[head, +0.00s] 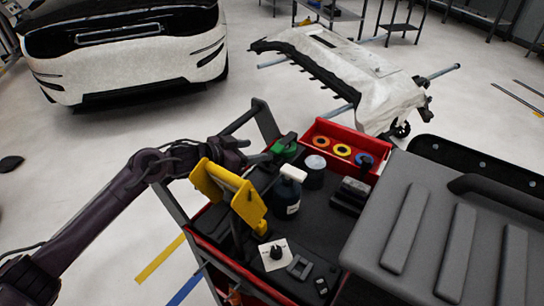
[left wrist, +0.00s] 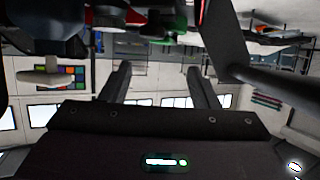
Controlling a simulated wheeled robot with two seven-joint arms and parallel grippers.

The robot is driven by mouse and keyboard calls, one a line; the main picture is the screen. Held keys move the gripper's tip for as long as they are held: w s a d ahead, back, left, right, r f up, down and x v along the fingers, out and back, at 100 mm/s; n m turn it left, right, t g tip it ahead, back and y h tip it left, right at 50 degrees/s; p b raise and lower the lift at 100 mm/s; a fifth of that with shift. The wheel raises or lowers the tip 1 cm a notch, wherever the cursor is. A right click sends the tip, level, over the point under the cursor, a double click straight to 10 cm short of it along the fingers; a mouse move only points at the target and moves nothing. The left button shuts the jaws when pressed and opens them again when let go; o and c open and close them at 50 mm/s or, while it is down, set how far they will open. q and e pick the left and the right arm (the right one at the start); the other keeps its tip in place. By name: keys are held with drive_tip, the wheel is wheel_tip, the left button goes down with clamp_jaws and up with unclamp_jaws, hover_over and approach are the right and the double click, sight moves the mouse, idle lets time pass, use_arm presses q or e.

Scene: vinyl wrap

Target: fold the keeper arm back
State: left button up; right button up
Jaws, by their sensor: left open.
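My left gripper (head: 264,158) reaches over the left rim of the tool cart, just behind a yellow stand (head: 226,186). Its two fingers (left wrist: 160,82) are apart and empty in the left wrist view. A green-and-black tool (head: 284,147) lies close beyond the fingertips; green also shows at the top of the left wrist view (left wrist: 191,12). I cannot tell whether the fingers touch it. I cannot pick out the keeper arm for certain. My right gripper is not in view.
A grey padded case (head: 430,225) fills the right. A white-covered bumper (head: 345,75) and a car (head: 125,50) stand behind.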

sight(278, 147)
use_arm(q)
drive_tip(key=shift+x, duration=3.95)
drive_tip(key=shift+p, duration=0.35)
clamp_jaws()
